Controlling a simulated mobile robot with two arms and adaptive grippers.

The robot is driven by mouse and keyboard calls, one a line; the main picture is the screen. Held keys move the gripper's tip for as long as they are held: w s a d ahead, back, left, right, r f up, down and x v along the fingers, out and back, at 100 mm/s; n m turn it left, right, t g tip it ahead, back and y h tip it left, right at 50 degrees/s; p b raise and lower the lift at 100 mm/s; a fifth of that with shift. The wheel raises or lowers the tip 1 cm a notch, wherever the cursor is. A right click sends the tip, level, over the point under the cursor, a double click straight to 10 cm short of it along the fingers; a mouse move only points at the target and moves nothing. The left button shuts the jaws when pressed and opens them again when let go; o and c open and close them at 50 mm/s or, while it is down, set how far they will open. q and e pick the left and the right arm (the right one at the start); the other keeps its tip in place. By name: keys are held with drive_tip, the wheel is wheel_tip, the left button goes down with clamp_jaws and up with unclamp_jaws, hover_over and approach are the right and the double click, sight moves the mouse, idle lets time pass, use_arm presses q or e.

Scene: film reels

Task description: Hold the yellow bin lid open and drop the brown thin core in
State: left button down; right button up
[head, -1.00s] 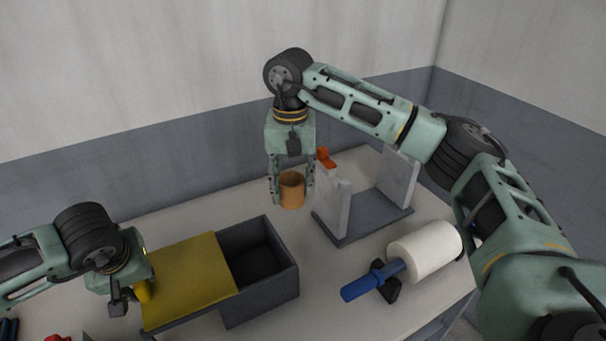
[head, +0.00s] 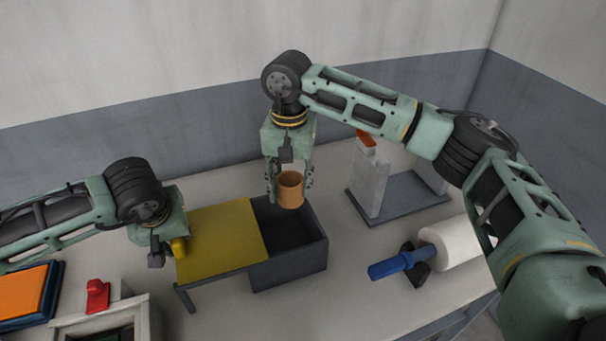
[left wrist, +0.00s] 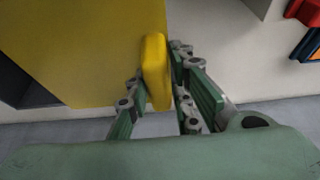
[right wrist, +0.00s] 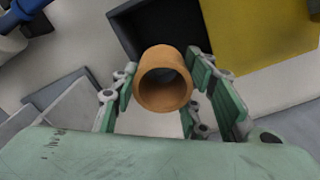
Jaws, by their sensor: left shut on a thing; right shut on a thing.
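The grey bin (head: 290,272) stands on the table with its yellow lid (head: 222,242) slid to the left, so the right part of the bin is open. My left gripper (left wrist: 165,85) is shut on the lid's yellow handle (left wrist: 155,70) at the lid's left edge. The brown core (head: 290,190), a short hollow tube, is in my right gripper (right wrist: 163,85), which is shut on it. In the head view the core hangs above the back of the bin's opening. The right wrist view shows the core's open end and the bin (right wrist: 130,25) beyond it.
A grey stand with two uprights (head: 370,185) and an orange piece stands right of the bin. A white roll (head: 452,243) with a blue handle (head: 395,265) lies at the right. At the front left are a red object (head: 97,296) and an orange-and-blue stack (head: 24,292).

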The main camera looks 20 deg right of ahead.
use_arm(q)
drive_tip(key=shift+w+a+r, duration=0.1)
drive_tip(key=shift+w+r, duration=0.05)
use_arm(e)
drive_tip(key=shift+a+f, duration=0.3)
drive_tip(key=shift+a, duration=0.4)
drive_tip(key=shift+f, duration=0.1)
drive_tip(key=shift+f, duration=0.9)
drive_tip(key=shift+f, duration=0.1)
wheel_tip(320, 180, down, 6)
drive_tip(key=shift+f, duration=0.15)
drive_tip(key=o, duration=1.2)
drive_tip(key=shift+c, duration=0.2)
